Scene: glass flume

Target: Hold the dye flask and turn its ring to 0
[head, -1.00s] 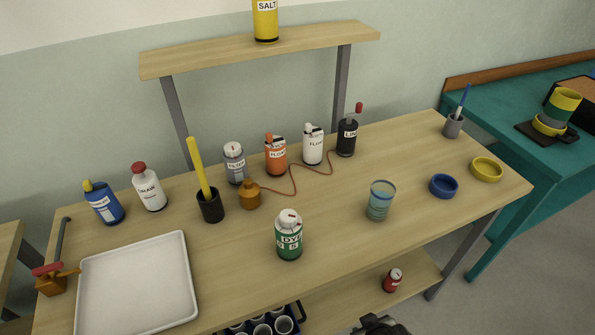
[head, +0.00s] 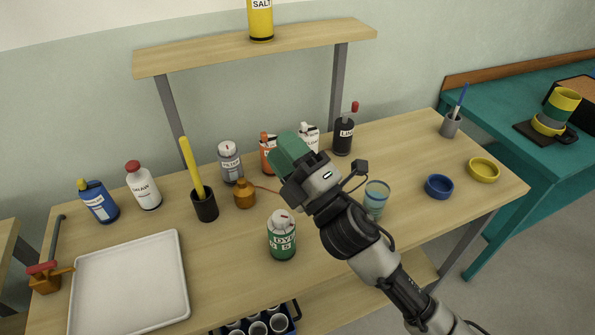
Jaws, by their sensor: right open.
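The dye flask (head: 281,240) stands upright on the wooden bench, near the front middle. It has a green lower body with a "DYE" label, small marks below it and a white upper part with a small red mark. The ring's setting is too small to read surely. My right gripper (head: 288,150) is above and behind the flask, apart from it, reaching in from the lower right. It is open, with a green part at its tip, and nothing shows held in it. My left gripper is not in view.
A blue-banded glass (head: 376,200) stands right of my right arm. An orange-brown weight (head: 244,196) and a black cup with a yellow stick (head: 204,205) stand left of the flask. Several bottles line the back, partly hidden by my gripper. A white tray (head: 130,290) lies front left.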

